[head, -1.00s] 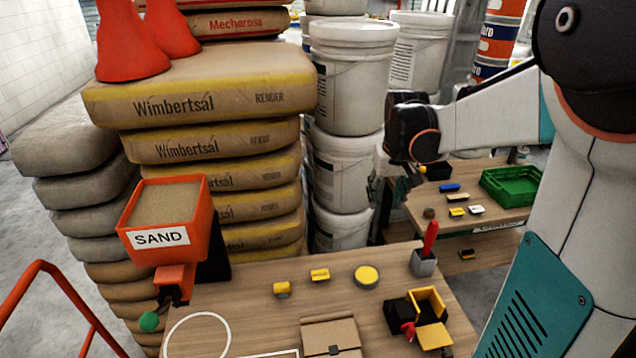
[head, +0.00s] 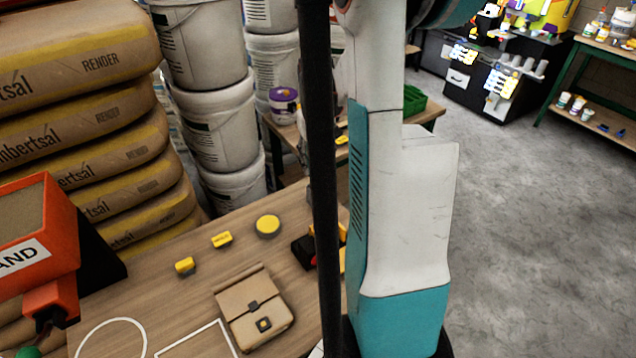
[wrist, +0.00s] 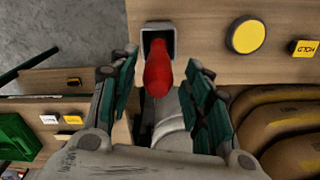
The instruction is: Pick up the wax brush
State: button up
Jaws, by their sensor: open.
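The wax brush, seen as a red handle (wrist: 157,74), stands in a square grey holder (wrist: 146,28) on the wooden table in the wrist view. Its lower part is hidden inside the holder. My gripper (wrist: 161,62) is open, with one finger on each side of the red handle and gaps on both sides. I cannot tell whether the handle lies fully between the fingertips in depth. In the head view my arm hides the brush, its holder and my gripper.
On the table (head: 170,262) are a round yellow-topped tin (head: 267,225), two small yellow blocks (head: 222,240) and a brown paper packet (head: 253,306). Cement bags (head: 110,150) and stacked white buckets (head: 215,110) stand behind. Open floor (head: 530,220) lies to the right.

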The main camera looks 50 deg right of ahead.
aim_at(318, 175)
jog(key=f, duration=0.2)
jog(key=f+b, duration=0.2)
jog(key=f, duration=0.1)
jog(key=shift+s+f, duration=0.3)
jog(key=shift+r, duration=0.1)
grip_shut()
